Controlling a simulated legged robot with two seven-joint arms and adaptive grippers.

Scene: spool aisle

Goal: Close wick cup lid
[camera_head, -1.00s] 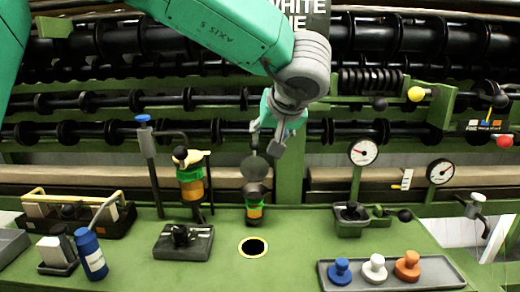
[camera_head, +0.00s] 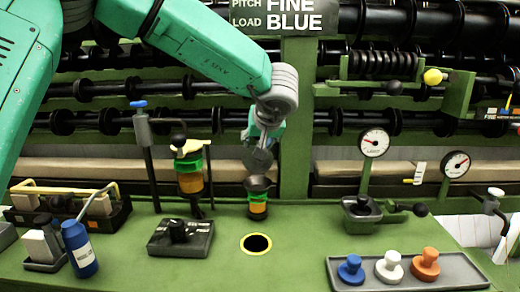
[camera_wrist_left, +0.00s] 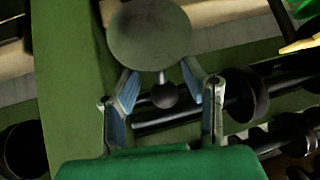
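The wick cup (camera_head: 258,207) is a small amber glass with a green band and a black funnel-like top, standing at the rear of the green bench. Its dark round lid (camera_head: 257,161) stands raised above and behind the cup mouth. In the left wrist view the lid is a grey-green disc (camera_wrist_left: 150,34) with a short stem and a ball knob (camera_wrist_left: 165,96). My left gripper (camera_head: 263,138) is just above and behind the lid. In the left wrist view its fingers (camera_wrist_left: 163,92) are apart, one on each side of the knob, with gaps visible. My right gripper is not in view.
A taller amber oiler (camera_head: 190,182) and a blue-topped lever (camera_head: 142,125) stand left of the cup. A bench hole (camera_head: 256,244) lies in front. Gauges (camera_head: 374,142) and a tray (camera_head: 455,272) with blue, white and orange knobs are right. Black rollers run behind.

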